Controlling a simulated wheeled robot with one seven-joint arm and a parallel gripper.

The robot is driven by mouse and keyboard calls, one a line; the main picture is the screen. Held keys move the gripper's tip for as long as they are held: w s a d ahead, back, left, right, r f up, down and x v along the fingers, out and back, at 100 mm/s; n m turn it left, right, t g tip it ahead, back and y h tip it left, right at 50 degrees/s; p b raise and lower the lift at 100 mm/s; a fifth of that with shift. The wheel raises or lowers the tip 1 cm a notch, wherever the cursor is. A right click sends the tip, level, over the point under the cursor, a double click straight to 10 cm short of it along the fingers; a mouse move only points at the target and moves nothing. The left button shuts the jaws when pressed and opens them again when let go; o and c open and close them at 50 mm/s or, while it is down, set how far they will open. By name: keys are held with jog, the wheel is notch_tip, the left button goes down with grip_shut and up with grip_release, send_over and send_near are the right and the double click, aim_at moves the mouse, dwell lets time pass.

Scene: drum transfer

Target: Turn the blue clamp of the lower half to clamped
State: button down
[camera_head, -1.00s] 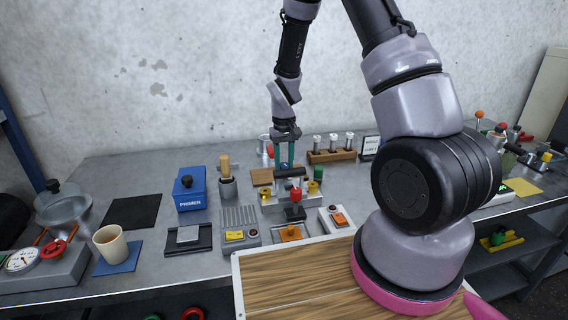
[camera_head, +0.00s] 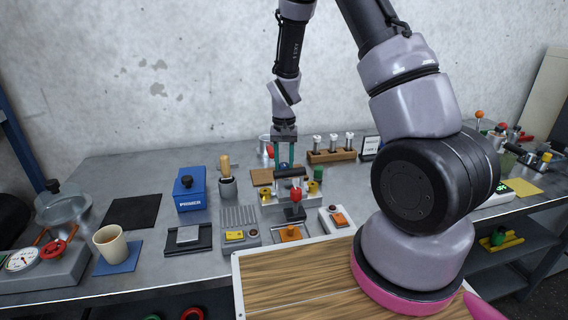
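My gripper (camera_head: 284,160) points down over the grey fixture (camera_head: 272,206) at the middle of the bench. Its two teal fingers stand apart. A small blue part (camera_head: 283,167), which may be the blue clamp, shows between and behind the fingers. I cannot tell whether the fingers touch it. A red knob (camera_head: 296,192) and yellow round parts (camera_head: 265,194) are on the fixture below the gripper. The lower half and the clamp's position are too small and too hidden to make out.
A wooden rack with vials (camera_head: 332,155) stands right of the gripper. A green cylinder (camera_head: 318,173) is close by on the right. A wooden-handled tool in a cup (camera_head: 227,184) and the blue PRIMER box (camera_head: 189,190) stand to the left. A dark mat (camera_head: 131,211) lies further left.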

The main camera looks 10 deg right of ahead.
jog(key=shift+c, duration=2.3)
grip_release()
notch_tip(320, 180, up, 11)
notch_tip(320, 180, up, 10)
jog(key=f+t+y, duration=0.1)
jog(key=t, duration=0.1)
send_over(284, 164)
jog(key=s+d, duration=0.2)
jog(key=s, duration=0.1)
jog(key=s+d+r+t, duration=0.2)
jog(key=s+r, duration=0.4)
jog(key=r, duration=0.3)
jog(key=s+d+r+t, duration=0.1)
jog(key=s+r, duration=0.2)
jog(key=s, duration=0.3)
jog(key=s+d+r+m+t+y, duration=0.1)
jog(key=s+r+t, duration=0.1)
jog(key=s+r, duration=0.2)
jog(key=s, duration=0.3)
jog(key=shift+r, duration=0.3)
